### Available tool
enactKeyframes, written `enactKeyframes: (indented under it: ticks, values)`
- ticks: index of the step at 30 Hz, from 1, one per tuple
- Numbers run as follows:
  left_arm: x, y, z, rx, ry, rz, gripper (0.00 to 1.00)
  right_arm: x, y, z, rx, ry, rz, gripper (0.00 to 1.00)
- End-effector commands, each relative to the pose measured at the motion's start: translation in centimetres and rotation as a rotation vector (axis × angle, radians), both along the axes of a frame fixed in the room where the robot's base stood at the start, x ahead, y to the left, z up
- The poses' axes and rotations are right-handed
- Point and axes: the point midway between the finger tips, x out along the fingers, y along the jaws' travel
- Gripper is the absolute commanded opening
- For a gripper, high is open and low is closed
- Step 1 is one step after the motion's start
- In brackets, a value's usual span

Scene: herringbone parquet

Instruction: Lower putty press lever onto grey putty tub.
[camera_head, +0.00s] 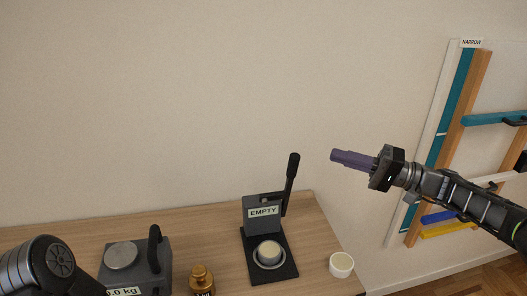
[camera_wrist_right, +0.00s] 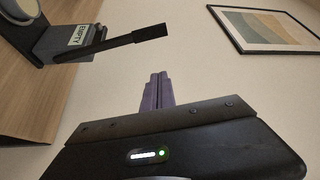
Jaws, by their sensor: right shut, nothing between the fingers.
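The putty press (camera_head: 263,222) stands on the table, dark grey, with a label reading EMPTY. Its black lever (camera_head: 291,181) is raised, tilted slightly right. A round tub with a pale top (camera_head: 268,251) sits on the press base; I cannot make out a grey colour on it. My right gripper (camera_head: 335,155), with purple fingers, is shut and empty, in the air right of the lever's top and apart from it. In the right wrist view the lever (camera_wrist_right: 125,42) lies above and left of the gripper (camera_wrist_right: 158,76). My left gripper is out of view.
A white cup (camera_head: 341,265) stands near the table's right edge. A grey scale (camera_head: 122,255) and a brass weight (camera_head: 202,279) stand left of the press. A rack of coloured bars (camera_head: 455,110) leans at the right. A framed picture (camera_wrist_right: 268,30) hangs on the wall.

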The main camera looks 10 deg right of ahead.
Motion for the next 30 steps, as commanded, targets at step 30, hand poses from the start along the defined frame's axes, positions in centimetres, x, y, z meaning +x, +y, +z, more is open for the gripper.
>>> enactKeyframes:
  ticks: [30]
  values:
    - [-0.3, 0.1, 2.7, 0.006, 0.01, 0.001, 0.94, 3.1, 6.6, 1.4, 0.002, -0.001, 0.005, 0.0]
